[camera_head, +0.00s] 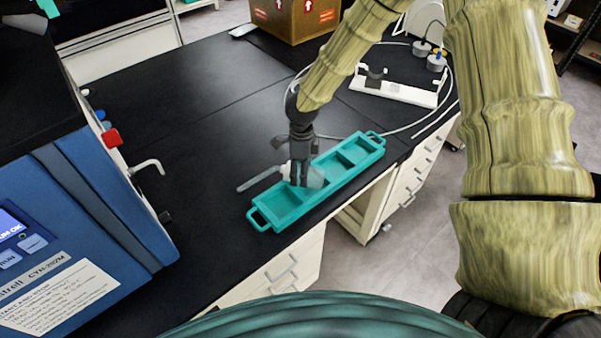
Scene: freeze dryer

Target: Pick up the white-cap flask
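A pale, translucent flask (316,177) stands in a middle compartment of the teal tray (262,222), partly hidden behind my gripper. Its cap cannot be made out. My gripper (298,184) points down over the tray, with its dark fingers close together in front of or around the flask. I cannot tell whether they grip it. A grey rod-like piece (258,180) sticks out to the left of the flask, beyond the tray's edge; whether it joins the flask is unclear.
The tray lies along the front edge of the black bench (215,110). A blue machine (75,215) with a red knob stands at left. A cardboard box (296,18) is at the back. A white stand (395,88) and a looping tube lie behind the tray.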

